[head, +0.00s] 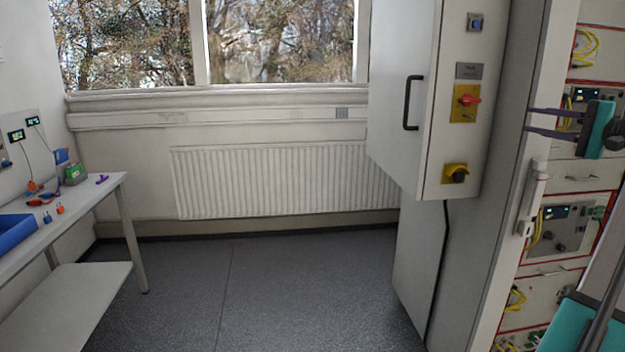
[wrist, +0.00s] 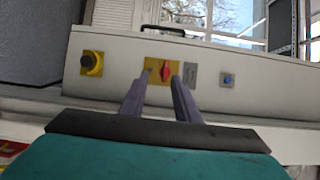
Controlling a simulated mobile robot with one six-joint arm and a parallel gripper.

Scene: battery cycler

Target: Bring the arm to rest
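My gripper (head: 530,120) is at the right of the head view, its two purple-grey fingers pointing left towards the cabinet's control panel. In the wrist view the fingers (wrist: 158,92) stand apart with nothing held between them. A red rotary switch (head: 468,100) on a yellow plate is on the panel. In the wrist view this red switch (wrist: 166,71) shows between the fingertips, and the fingers look clear of it. My teal gripper body is partly cut off by the wrist view's lower edge.
The panel also has a black knob on yellow (head: 455,174) and a blue button (head: 475,22). An equipment rack (head: 560,240) with cables stands at the right, close to my arm. A bench (head: 95,200) with a blue tray (head: 14,232) is at left. The middle floor is clear.

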